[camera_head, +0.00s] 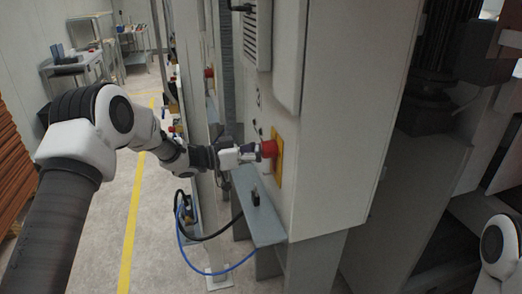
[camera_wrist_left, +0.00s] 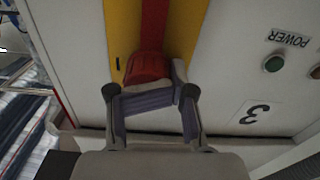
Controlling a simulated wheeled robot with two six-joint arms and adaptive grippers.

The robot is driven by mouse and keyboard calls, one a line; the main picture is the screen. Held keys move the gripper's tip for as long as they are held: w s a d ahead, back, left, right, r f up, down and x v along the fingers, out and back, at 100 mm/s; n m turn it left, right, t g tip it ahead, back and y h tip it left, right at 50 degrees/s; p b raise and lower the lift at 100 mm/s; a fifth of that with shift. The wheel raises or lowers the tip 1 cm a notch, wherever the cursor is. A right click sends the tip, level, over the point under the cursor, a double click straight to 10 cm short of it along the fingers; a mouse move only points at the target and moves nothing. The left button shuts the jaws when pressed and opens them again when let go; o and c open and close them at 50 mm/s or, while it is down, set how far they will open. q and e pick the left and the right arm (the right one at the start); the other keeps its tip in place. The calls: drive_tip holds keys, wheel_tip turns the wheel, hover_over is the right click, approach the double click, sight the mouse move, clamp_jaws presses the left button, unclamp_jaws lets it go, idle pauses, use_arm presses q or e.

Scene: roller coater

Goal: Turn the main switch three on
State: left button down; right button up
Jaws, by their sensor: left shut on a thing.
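The main switch three is a red knob (camera_head: 269,149) on a yellow plate (camera_head: 277,160) on the front of the grey cabinet. It shows in the left wrist view as a red knob (camera_wrist_left: 147,68) with a red bar above it on the yellow plate (camera_wrist_left: 184,30). The fingers hide part of the knob. My right gripper is out of view; only part of my right arm shows at the lower right.
A green button (camera_wrist_left: 274,63) under a POWER label is on the panel near the switch. A grey ledge (camera_head: 258,213) sticks out below, with blue and black cables hanging near it. More cabinets stand behind. The floor at left, with a yellow line (camera_head: 131,225), is open.

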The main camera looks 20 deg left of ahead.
use_arm(q)
drive_tip(key=shift+s+d+f, duration=0.1)
drive_tip(key=shift+s+d, duration=0.1)
drive_tip(key=shift+d, duration=0.1)
drive_tip(key=c, duration=1.3)
unclamp_jaws()
drive_tip(key=o, duration=0.6)
drive_tip(key=shift+s+d, duration=0.15)
drive_tip(key=shift+d, duration=0.05)
drive_tip(key=shift+c, duration=0.2)
drive_tip(key=shift+o, duration=1)
drive_tip(key=shift+s+d+r, duration=0.3)
drive_tip(key=shift+d+r, duration=0.15)
drive_tip(key=shift+r, duration=0.05)
drive_tip(key=shift+w+a+f, duration=0.1)
drive_tip(key=shift+w+a, duration=0.1)
drive_tip(key=shift+a, duration=0.35)
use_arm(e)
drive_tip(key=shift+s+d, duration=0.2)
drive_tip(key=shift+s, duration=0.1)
use_arm(q)
drive_tip(key=shift+s+a, duration=0.2)
drive_tip(key=shift+a, duration=0.15)
drive_tip(key=p+v, duration=0.3)
drive_tip(key=v, duration=0.5)
drive_tip(key=shift+p, duration=0.4)
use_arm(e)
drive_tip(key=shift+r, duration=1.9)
